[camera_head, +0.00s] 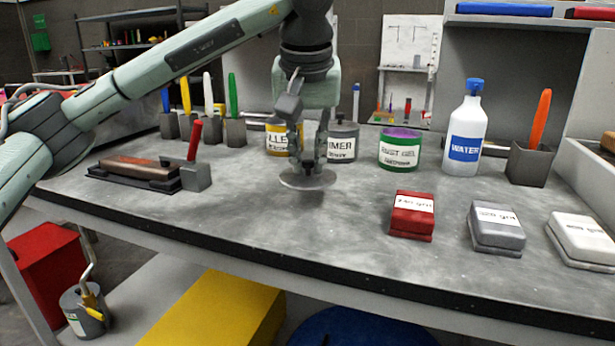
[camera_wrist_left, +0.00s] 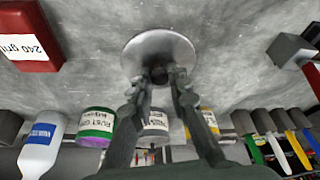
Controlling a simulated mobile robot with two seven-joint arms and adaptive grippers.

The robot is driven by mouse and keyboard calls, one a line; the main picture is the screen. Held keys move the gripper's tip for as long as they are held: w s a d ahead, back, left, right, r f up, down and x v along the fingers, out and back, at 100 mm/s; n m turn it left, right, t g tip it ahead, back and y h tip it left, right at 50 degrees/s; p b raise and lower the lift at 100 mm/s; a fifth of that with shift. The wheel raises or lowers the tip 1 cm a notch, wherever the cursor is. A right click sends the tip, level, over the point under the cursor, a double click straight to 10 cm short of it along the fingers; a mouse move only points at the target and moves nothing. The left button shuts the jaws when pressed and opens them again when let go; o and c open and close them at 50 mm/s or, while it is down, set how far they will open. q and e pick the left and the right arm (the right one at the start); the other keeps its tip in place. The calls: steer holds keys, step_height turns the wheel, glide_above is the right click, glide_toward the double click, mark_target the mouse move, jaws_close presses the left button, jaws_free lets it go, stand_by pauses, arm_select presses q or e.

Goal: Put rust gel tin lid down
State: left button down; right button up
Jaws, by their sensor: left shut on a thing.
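My left gripper (camera_head: 308,168) points down over the middle of the grey bench and is shut on the rust gel tin lid (camera_head: 308,181). The lid is a flat grey metal disc with a knob, held level close to the bench top. In the left wrist view the lid (camera_wrist_left: 160,48) sits at the tips of the left gripper's fingers (camera_wrist_left: 159,84). The rust gel tin (camera_head: 400,149) is green with a white label and purple at its open top. It stands to the right of the gripper. My right gripper is not in view.
Behind the gripper stand a yellow tin (camera_head: 278,138) and a primer tin (camera_head: 343,144). A water bottle (camera_head: 466,130) stands at the right. Red (camera_head: 412,215), grey (camera_head: 496,228) and white grit blocks (camera_head: 582,238) lie at front right. A red-handled holder (camera_head: 196,172) stands left. The bench front is clear.

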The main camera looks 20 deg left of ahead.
mark_target(308, 176)
arm_select(q)
steer(key=shift+f, duration=1.85)
steer(key=shift+f, duration=0.2)
steer(key=c, duration=1.5)
jaws_free()
steer(key=shift+o, duration=0.2)
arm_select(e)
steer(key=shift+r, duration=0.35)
arm_select(q)
steer(key=shift+r, duration=0.1)
steer(key=shift+r, duration=0.25)
steer(key=v, duration=1.1)
steer(key=shift+s+r+p, duration=0.25)
steer(key=shift+r+p, duration=0.05)
steer(key=shift+p, duration=0.15)
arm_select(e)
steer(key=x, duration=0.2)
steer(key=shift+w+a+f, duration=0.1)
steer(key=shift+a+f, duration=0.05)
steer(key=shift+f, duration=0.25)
